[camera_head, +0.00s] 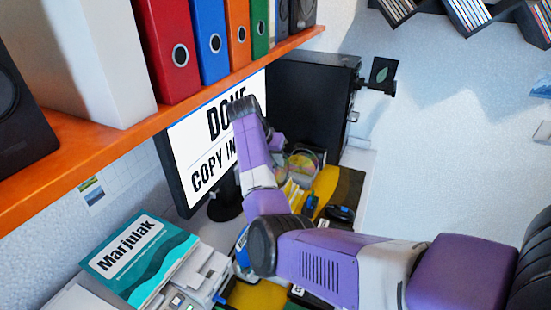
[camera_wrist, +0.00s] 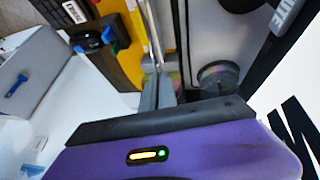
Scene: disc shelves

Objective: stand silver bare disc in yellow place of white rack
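My gripper (camera_wrist: 158,80) shows in the wrist view with its grey fingers close together. A thin bright edge (camera_wrist: 155,35) runs out from between the fingers, like a disc seen edge-on. In the head view the gripper is mostly hidden behind my purple arm. A shiny, rainbow-tinted disc (camera_head: 303,167) shows just right of the arm's end, in front of the black computer case. Yellow parts (camera_head: 295,194) show below it, partly covered by my arm. I cannot make out the white rack clearly or tell which part is its yellow place.
A monitor (camera_head: 205,145) stands left of my arm, under an orange shelf (camera_head: 95,150) with binders. A black computer case (camera_head: 305,100) stands behind. A teal book (camera_head: 135,258) lies front left. In the wrist view a grey box (camera_wrist: 30,80) is at the left.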

